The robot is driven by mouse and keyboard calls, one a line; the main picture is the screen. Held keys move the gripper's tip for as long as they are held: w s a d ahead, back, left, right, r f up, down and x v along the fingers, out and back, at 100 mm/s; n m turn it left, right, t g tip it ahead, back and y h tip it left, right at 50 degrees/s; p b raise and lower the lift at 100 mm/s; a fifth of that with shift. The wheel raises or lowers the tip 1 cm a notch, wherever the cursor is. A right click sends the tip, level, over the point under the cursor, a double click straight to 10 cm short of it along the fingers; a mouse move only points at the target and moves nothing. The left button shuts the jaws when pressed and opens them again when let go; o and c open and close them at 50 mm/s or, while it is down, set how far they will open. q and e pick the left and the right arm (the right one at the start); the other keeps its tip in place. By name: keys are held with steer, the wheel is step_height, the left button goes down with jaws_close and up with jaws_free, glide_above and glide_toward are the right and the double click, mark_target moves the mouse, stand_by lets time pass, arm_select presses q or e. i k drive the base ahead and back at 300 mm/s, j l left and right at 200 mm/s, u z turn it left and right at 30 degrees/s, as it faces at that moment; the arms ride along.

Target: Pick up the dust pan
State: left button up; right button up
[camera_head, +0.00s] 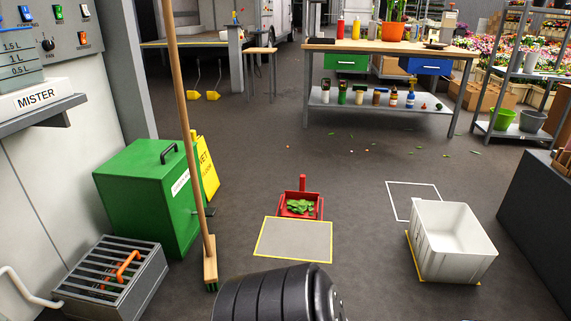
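A red dust pan (285,208) rests on the dark floor near the middle of the head view. Its short red handle (302,183) stands upright at the back. Green leaf pieces (299,206) lie in the pan. The pan is at the far edge of a grey mat with a yellow border (293,240). A black ribbed part of my own body shows at the bottom centre, on the near side of the mat. Neither gripper's fingers are in view.
A long-handled broom (188,130) stands left of the mat, by a green bin (135,205) and yellow sign (208,170). A grated box (112,285) is front left. A white crate (450,250) stands right. A workbench (390,50) is behind. Floor around the pan is mostly clear.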

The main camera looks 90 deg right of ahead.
mark_target(302, 205)
steer(key=l+z, duration=0.35)
steer(key=z, duration=0.15)
steer(key=i+l+z, duration=0.15)
steer(key=z, duration=0.35)
steer(key=i+l+z, duration=0.15)
steer(key=l+z, duration=0.35)
steer(key=i+l+z, duration=0.1)
steer(key=z, duration=0.35)
steer(key=i+l+z, duration=0.15)
steer(key=i+l, duration=0.2)
steer(key=i, duration=0.25)
steer(key=i+l+z, duration=0.2)
steer(key=i, duration=0.45)
steer(key=i+l+z, duration=0.15)
steer(key=i, duration=0.45)
steer(key=i+l+z, duration=0.15)
steer(key=i, duration=0.55)
steer(key=k+l, duration=0.05)
